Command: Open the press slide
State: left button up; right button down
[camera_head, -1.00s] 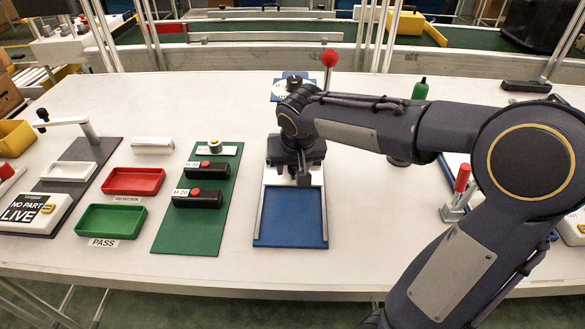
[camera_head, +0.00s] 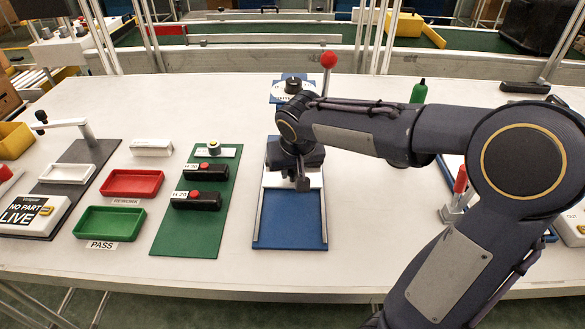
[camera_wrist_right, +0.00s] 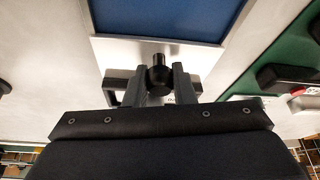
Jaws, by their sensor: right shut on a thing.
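The press slide is a pale plate (camera_head: 313,179) on a blue base (camera_head: 290,233) with metal side rails, at the middle of the table. My right gripper (camera_wrist_right: 160,80) is shut on a black knob (camera_wrist_right: 159,60) that stands on the plate's edge. In the head view my right gripper (camera_head: 302,180) covers the knob and the far part of the plate. The near part of the blue base is bare. My left gripper is in neither view.
A red-knobbed lever (camera_head: 328,62) stands behind the slide. A green board (camera_head: 175,235) with black red-button blocks lies to the left, beside the red tray (camera_head: 131,183) and green tray (camera_head: 110,222). A red-handled clamp (camera_head: 459,187) stands at right.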

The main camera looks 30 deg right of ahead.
jog(key=s+a, duration=0.2)
jog(key=s, duration=0.1)
jog(key=s+a+b, duration=0.1)
jog(key=s+a, duration=0.1)
jog(key=s, duration=0.2)
jog(key=s+a+b, duration=0.1)
jog(key=s+a, duration=0.1)
jog(key=s, duration=0.1)
jog(key=shift+s+a, duration=0.35)
jog(key=shift+s, duration=0.05)
jog(key=c, duration=1.2)
grip_release()
jog(key=d+p+v, duration=0.1)
jog(key=v, duration=0.6)
jog(key=shift+s+a+r, duration=0.2)
jog(key=shift+a+r, duration=0.2)
jog(key=shift+a, duration=0.15)
